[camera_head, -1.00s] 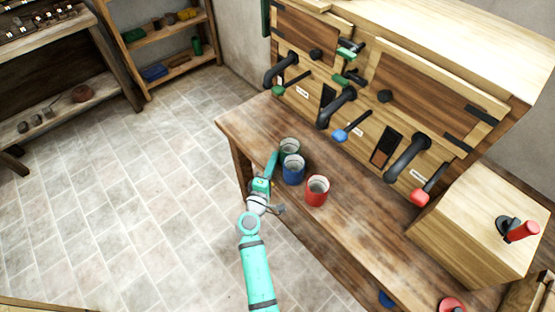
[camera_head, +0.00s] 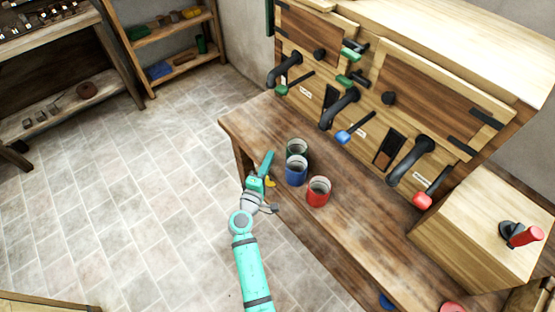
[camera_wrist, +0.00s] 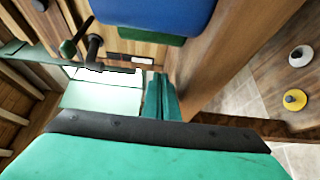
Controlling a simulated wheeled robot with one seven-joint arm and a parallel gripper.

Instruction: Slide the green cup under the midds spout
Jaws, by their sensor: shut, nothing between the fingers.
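The green cup (camera_head: 297,147) stands upright on the wooden bench, just behind the blue cup (camera_head: 296,173), which partly hides it. My gripper (camera_head: 267,158) is shut and empty, left of the green and blue cups with a small gap. In the wrist view the shut fingers (camera_wrist: 162,97) point toward the bench front, with the blue cup (camera_wrist: 165,12) and part of the green cup (camera_wrist: 143,36) above them. Three black spouts come out of the mill front: left (camera_head: 284,68), middle (camera_head: 339,108) and right (camera_head: 411,160). Their labels are too small to read.
A red cup (camera_head: 318,192) stands to the right of the blue cup. A wooden box (camera_head: 470,235) with a red-handled lever fills the bench's right end. Bare bench top (camera_head: 262,120) lies between the cups and the left spout. Levers stick out beside the spouts.

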